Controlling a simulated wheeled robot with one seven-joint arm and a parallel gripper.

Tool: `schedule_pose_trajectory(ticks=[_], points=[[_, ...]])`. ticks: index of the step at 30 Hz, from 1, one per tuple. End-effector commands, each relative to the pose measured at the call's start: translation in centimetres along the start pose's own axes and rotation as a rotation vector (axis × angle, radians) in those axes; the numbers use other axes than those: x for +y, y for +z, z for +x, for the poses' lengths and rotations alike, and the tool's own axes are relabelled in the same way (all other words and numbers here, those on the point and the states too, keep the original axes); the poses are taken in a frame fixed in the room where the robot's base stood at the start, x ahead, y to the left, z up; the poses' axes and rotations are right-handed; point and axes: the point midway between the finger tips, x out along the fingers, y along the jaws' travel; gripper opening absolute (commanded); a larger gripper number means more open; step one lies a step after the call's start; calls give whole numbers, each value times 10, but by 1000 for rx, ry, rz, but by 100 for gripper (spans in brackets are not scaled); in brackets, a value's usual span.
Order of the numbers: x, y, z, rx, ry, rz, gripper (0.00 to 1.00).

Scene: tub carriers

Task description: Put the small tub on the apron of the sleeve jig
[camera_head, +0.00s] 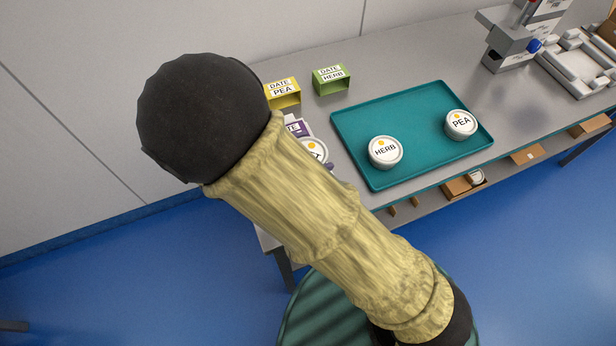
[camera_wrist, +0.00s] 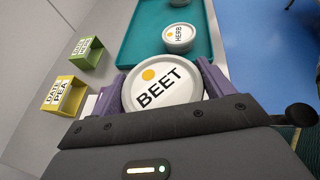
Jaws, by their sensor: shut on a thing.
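A round white tub marked BEET with an orange dot (camera_wrist: 160,90) is between the two purple fingers of my gripper (camera_wrist: 163,82), which is shut on it. In the head view the tub's lid (camera_head: 314,149) shows only partly past my arm, by the left edge of the teal tray. I cannot tell whether it touches the table. A grey fixture with a blue knob (camera_head: 508,48) and a pale block-like bed (camera_head: 580,62) stand at the far right of the table. Either may belong to the sleeve jig; no label I can read settles it.
The teal tray (camera_head: 355,157) holds a HERB tub (camera_head: 385,153) and a PEA tub (camera_head: 461,124). A yellow PEA sleeve (camera_head: 284,94), a green HERB sleeve (camera_head: 331,80) and a partly hidden purple labelled piece (camera_head: 296,127) stand at left.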

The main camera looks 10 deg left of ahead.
Motion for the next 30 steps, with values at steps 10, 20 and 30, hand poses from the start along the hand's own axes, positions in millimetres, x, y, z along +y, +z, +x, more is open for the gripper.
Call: schedule_pose_trajectory(ticks=[10,20,30], points=[[0,-45,19,-1,-1,-1,52],[0,-48,20,0,0,1,52],[0,-82,34,-3,0,-2,52]])
